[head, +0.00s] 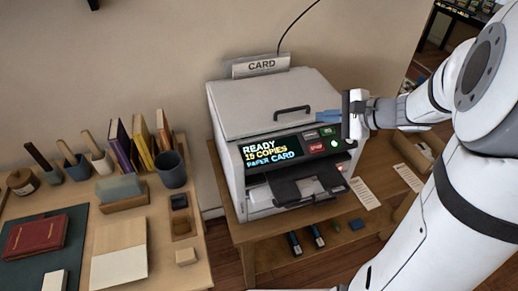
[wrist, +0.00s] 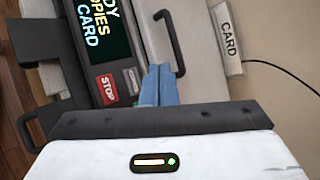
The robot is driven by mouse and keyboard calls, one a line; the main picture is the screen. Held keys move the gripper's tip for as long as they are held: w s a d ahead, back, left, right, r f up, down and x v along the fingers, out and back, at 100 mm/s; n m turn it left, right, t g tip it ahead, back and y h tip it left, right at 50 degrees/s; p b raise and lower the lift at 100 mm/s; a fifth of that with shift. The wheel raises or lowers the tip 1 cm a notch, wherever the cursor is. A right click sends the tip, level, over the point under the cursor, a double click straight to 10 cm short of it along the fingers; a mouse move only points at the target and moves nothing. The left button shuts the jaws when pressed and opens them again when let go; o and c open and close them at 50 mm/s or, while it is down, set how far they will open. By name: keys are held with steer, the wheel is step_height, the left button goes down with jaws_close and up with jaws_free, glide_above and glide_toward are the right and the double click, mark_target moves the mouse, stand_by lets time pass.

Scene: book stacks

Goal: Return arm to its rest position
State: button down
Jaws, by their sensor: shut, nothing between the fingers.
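My gripper (head: 328,116) is at the right front of the copier (head: 232,160), by its control panel. Its blue fingers are together and empty; they also show in the wrist view (wrist: 158,84). In the head view they overlap the edge of the lid (head: 250,105), just right of the lid handle (head: 292,109). I cannot tell whether they touch the copier. The screen (head: 268,150) reads READY, a copies count and PAPER CARD. The red STOP button (head: 316,148) shows in both views, also in the wrist view (wrist: 107,88). My arm comes in from the right.
The copier stands on a wooden table (head: 250,232) against the wall, with a CARD sign (head: 261,65) behind it. Paper slips (head: 364,193) lie at its right. A desk at left holds a red book (head: 37,236), upright books and cups. A dark cable rises behind the copier.

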steer(key=s+a+f+n+g+h, duration=0.1)
steer(key=s+a+n+g+h, duration=0.15)
steer(key=s, duration=0.35)
steer(key=s+a+f+n+g+h, duration=0.1)
steer(key=s+a+n+g, duration=0.15)
steer(key=s+n, duration=0.2)
steer(key=s+d+n+h, duration=0.3)
steer(key=s+n+h, duration=0.3)
steer(key=s, duration=0.3)
steer(key=shift+s+d+f+n, duration=0.2)
steer(key=shift+d+n, duration=0.05)
steer(key=shift+n, duration=0.25)
